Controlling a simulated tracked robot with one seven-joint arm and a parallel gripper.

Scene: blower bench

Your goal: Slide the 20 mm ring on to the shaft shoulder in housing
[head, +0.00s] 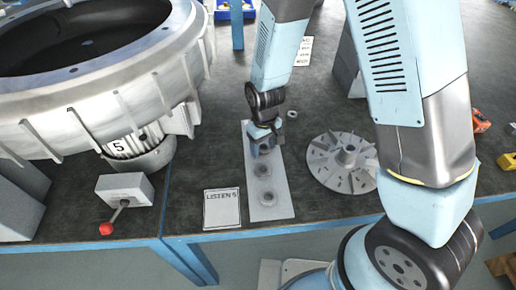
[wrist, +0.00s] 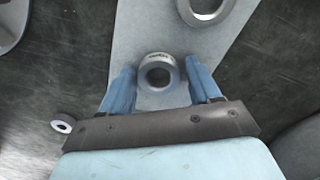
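My gripper (head: 265,148) points down over the far end of a pale plate (head: 280,211) on the bench. In the wrist view its two blue fingers (wrist: 161,90) stand apart, one on each side of a grey metal ring (wrist: 157,58) with small dark marking on its rim. The marking is too small to read. A narrow gap shows at the right finger; contact at the left is unclear. In the head view two more rings, a middle one (head: 264,170) and a near one (head: 265,198), lie on the plate. A large pale housing (head: 100,95) marked 5 stands at left; I cannot make out a shaft shoulder in it.
A finned disc with a hub (head: 342,160) lies right of the plate. A small loose ring (head: 292,115) lies behind it. A card reading LISTEN 5 (head: 222,208) and a box with a red-knobbed lever (head: 124,190) are near the front edge. Orange and yellow items sit far right.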

